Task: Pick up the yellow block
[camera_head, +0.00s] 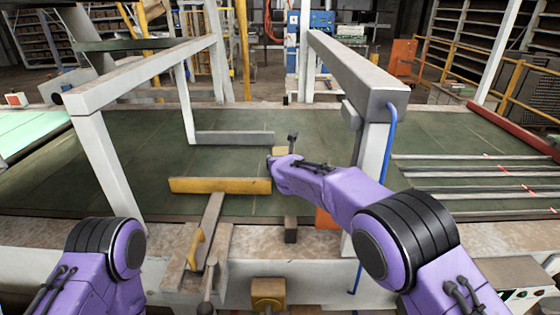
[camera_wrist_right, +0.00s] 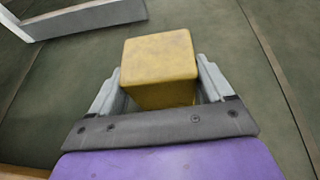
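The yellow block (camera_wrist_right: 158,58) is a small, plain cuboid with worn faces. In the right wrist view it sits between the two fingers of my right gripper (camera_wrist_right: 160,80), one finger close along each side. I cannot tell whether the fingers press on it or leave thin gaps. In the head view only a small yellow part of the block (camera_head: 280,150) shows past my right wrist, over the green surface. The right fingers are mostly hidden there. Only my left arm's elbow shows at lower left; its gripper is out of view.
A green work surface (camera_head: 140,150) spans the middle. A yellow bar (camera_head: 219,186) lies left of my right wrist, with a grey bar (camera_head: 235,138) behind it. Grey frames stand left (camera_head: 147,80) and right (camera_head: 352,72), the right one close to my arm. Long dark strips (camera_head: 470,180) lie at right.

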